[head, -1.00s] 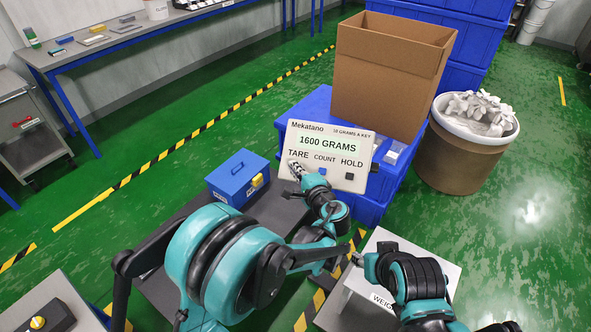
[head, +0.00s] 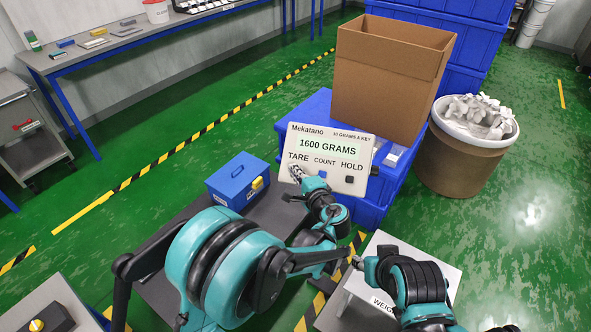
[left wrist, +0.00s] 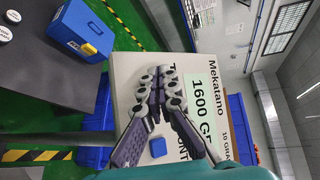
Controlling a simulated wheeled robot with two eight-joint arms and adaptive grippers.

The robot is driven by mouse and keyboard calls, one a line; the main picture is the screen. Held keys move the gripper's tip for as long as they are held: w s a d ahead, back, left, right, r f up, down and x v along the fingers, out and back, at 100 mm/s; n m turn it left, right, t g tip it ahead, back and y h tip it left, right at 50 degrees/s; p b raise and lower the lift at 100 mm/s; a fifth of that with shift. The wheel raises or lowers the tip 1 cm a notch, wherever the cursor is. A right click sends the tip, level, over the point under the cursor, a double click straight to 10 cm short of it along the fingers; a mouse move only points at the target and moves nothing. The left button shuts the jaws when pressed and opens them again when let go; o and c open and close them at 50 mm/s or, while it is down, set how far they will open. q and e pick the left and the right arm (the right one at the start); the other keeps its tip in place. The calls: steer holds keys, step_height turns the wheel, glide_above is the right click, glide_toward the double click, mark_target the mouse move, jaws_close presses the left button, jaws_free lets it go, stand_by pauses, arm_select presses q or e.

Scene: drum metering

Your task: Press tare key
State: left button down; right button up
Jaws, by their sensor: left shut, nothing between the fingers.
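The pale scale indicator (head: 343,135) reads 1600 GRAMS, with TARE, COUNT and HOLD labels. It faces me in the head view and lies turned sideways in the left wrist view (left wrist: 122,82). The blue key (head: 322,173) sits under COUNT and the dark key (head: 349,179) under HOLD. My left gripper (head: 295,168) is shut and empty, its fingertips at the panel just below TARE. It covers the tare key, so I cannot tell whether it touches it. In the left wrist view its closed fingers (left wrist: 158,75) cross the panel. My right gripper (head: 357,261) is beside the grey weighing platform (head: 440,262); its jaws are unclear.
A blue box with a yellow latch (head: 236,180) stands left of the indicator. An open cardboard box (head: 388,80) stands behind it on blue crates (head: 305,107). A brown drum (head: 455,160) with white pieces stands to the right. Green floor is free at left.

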stand_by(0.4)
arm_select(q)
steer(key=shift+w+d+f+b, duration=0.1)
steer(key=shift+w+f+b, duration=0.2)
steer(key=shift+b, duration=0.05)
steer(key=shift+w+f, duration=0.25)
stand_by(0.7)
steer(key=shift+s+r, duration=0.1)
steer(key=shift+r, duration=0.05)
steer(key=shift+s+r, duration=0.45)
stand_by(0.4)
steer(key=s+r+p, duration=0.1)
steer(key=s+a+r+p, duration=0.1)
steer(key=s+r, duration=0.1)
steer(key=shift+s+r, duration=0.2)
steer(key=shift+r, duration=0.05)
stand_by(0.3)
